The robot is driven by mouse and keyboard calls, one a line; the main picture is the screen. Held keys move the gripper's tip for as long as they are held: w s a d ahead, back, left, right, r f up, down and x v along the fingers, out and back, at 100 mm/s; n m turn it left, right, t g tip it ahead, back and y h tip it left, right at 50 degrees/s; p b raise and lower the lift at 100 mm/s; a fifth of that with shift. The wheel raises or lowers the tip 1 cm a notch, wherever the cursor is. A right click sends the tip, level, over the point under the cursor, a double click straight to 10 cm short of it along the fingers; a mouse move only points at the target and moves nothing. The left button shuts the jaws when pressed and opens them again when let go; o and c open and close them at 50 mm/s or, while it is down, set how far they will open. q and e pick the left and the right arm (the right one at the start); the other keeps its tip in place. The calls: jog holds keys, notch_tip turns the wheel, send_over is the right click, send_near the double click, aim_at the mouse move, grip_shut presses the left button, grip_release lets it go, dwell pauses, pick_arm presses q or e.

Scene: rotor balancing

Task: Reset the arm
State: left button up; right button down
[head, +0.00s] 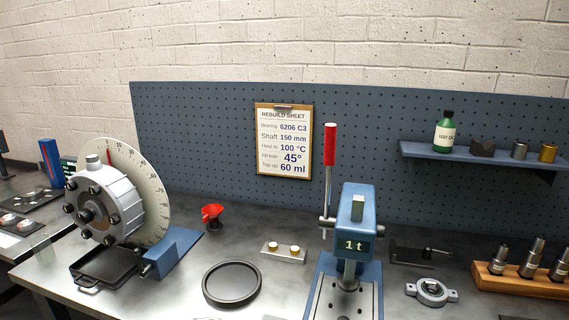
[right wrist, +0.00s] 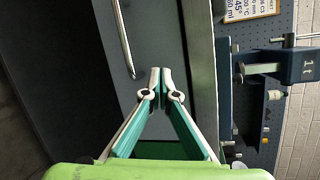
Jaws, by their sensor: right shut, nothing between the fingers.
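My right gripper (right wrist: 161,72) shows in the right wrist view with its two fingertips together and nothing between them. It is in front of the grey bench front, beside a metal bar handle (right wrist: 125,40) and apart from it. Neither gripper shows in the head view. The blue press (head: 357,215) marked "1 t" stands on the bench with its red-handled lever (head: 330,145) upright. The press also shows at the right of the right wrist view (right wrist: 300,66).
A rebuild sheet (head: 284,140) hangs on the pegboard. A shelf (head: 470,153) is at right.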

jog(key=s+d+f+n+g+y, duration=0.15)
jog(key=s+f+n, duration=0.3)
jog(key=f, duration=0.45)
jog(key=s+d+f+n+g, duration=0.2)
jog(key=s+f+n+g, duration=0.15)
jog(key=f+n, duration=0.45)
jog(key=s+d+f+n+g+y, duration=0.1)
jog(key=s+f+n+g, duration=0.3)
jog(key=f, duration=0.7)
jog(key=s+d+f+n+g+h, duration=0.1)
jog(key=s+d+f+n+g, duration=0.1)
jog(key=s+d+f, duration=0.2)
jog(key=s+d+f+n+g, duration=0.2)
jog(key=s+d+f, duration=0.3)
jog(key=s, duration=0.6)
jog(key=s+d+f+n+g+h, duration=0.1)
jog(key=s+d+f+n, duration=0.2)
jog(key=s+d, duration=0.3)
jog(key=shift+s+f+g+h, duration=0.4)
jog(key=shift+s+f, duration=0.25)
jog(key=shift+s, duration=0.25)
jog(key=shift+d, duration=0.1)
